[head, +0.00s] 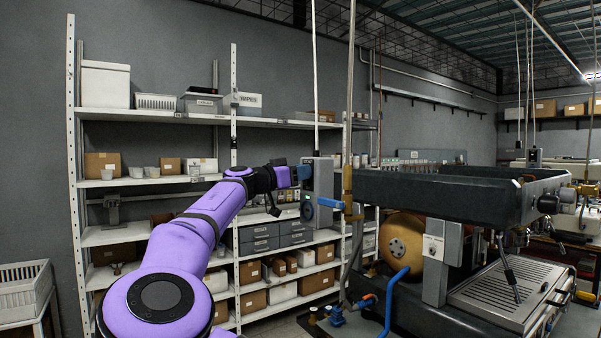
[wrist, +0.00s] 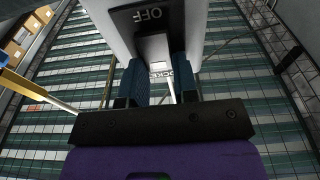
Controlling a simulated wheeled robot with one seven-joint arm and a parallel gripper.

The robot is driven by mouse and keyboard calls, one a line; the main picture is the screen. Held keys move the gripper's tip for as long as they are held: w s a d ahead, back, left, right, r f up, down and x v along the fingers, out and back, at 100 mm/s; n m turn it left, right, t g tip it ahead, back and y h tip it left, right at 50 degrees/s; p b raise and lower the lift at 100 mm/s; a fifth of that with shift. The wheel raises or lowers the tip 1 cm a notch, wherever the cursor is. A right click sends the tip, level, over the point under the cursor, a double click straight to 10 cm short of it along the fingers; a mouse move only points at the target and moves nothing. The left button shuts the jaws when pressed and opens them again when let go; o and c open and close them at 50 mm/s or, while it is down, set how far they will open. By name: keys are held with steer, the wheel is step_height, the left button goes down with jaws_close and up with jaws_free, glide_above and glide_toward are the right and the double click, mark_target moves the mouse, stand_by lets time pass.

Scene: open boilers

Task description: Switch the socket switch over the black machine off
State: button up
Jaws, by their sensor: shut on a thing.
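The grey socket box (head: 321,188) hangs from a thin vertical pole to the left of the black machine (head: 430,192). Its side face carries a dark round part and a blue plug (head: 331,203). My gripper (head: 300,173), with blue finger pads, reaches the box's left side. In the wrist view, my gripper (wrist: 160,82) is shut on a light switch lever (wrist: 158,50), with one pad on each side. A black plate marked OFF (wrist: 148,14) lies at the lever's far end. Lettering on the lever is partly hidden by the pads.
A metal shelf rack (head: 150,113) with boxes and bins stands behind my arm. A tall pipe (head: 348,120) rises just right of the socket box. Blue hose (head: 391,295) and a brass boiler end (head: 401,243) lie below the machine's top.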

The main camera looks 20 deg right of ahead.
steer(key=shift+a+f+t+h, duration=0.1)
steer(key=shift+f+t+h, duration=0.15)
steer(key=shift+h, duration=0.55)
steer(key=o, duration=0.9)
steer(key=v, duration=1.1)
